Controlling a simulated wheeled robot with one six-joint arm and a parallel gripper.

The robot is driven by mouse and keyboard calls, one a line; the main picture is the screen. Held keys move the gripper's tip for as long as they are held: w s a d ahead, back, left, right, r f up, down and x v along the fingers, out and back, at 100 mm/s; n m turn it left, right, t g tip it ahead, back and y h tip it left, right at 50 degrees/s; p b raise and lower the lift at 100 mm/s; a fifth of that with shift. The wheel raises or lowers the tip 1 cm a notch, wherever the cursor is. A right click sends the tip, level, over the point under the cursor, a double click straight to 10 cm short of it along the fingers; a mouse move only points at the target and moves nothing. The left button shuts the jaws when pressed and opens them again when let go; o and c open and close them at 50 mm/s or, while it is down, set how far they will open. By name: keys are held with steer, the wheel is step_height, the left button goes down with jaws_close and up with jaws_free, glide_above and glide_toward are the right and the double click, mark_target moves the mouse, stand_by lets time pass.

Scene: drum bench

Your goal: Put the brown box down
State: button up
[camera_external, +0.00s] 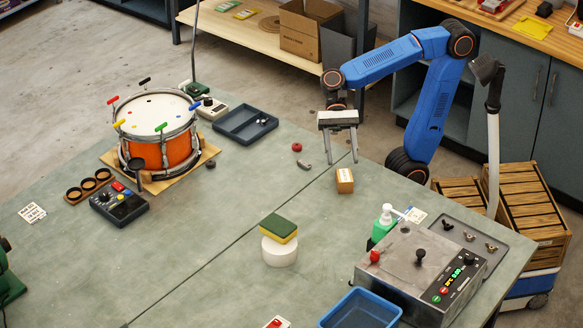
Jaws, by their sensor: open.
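The small brown box (345,181) stands upright on the green bench top (230,235), to the right of the dark seam line. My gripper (342,158) hangs from the blue arm with its two fingers pointing down. The fingers are spread apart and nothing is between them. The fingertips are a little above and behind the box in this view. I cannot tell the exact gap between them and the box.
An orange drum (155,135) stands on a wooden board at left. A sponge (279,227) sits on a white round block. A green bottle (382,224) and a metal control box (415,268) stand at right. Bare bench surrounds the brown box.

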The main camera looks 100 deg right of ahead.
steer(key=v, duration=0.7)
steer(key=shift+d+r, duration=0.15)
steer(key=shift+d, duration=0.2)
steer(key=d+f+n+h, duration=0.1)
steer(key=d+f+n+t+h, duration=0.1)
steer(key=n, duration=0.1)
steer(key=f+n+t+h, duration=0.1)
steer(key=shift+s+d+f+n, duration=0.2)
steer(key=shift+s+d+n, duration=0.1)
steer(key=shift+d, duration=0.1)
steer(key=d+n+t+h, duration=0.1)
steer(key=d+n+h, duration=0.1)
steer(key=d+n, duration=0.1)
steer(key=w+d+f+n+t+h, duration=0.1)
steer(key=n, duration=0.1)
steer(key=shift+d+t, duration=0.3)
steer(key=shift+d, duration=0.05)
steer(key=s+d+f+n+h, duration=0.3)
steer(key=s+d+f+n, duration=0.1)
steer(key=d+f, duration=0.3)
steer(key=s+d+f+n+h, duration=0.3)
steer(key=s+d+f+n, duration=0.1)
steer(key=d+f, duration=0.4)
steer(key=shift+s+d+f, duration=0.2)
steer(key=shift+s+d, duration=0.25)
steer(key=shift+s, duration=0.4)
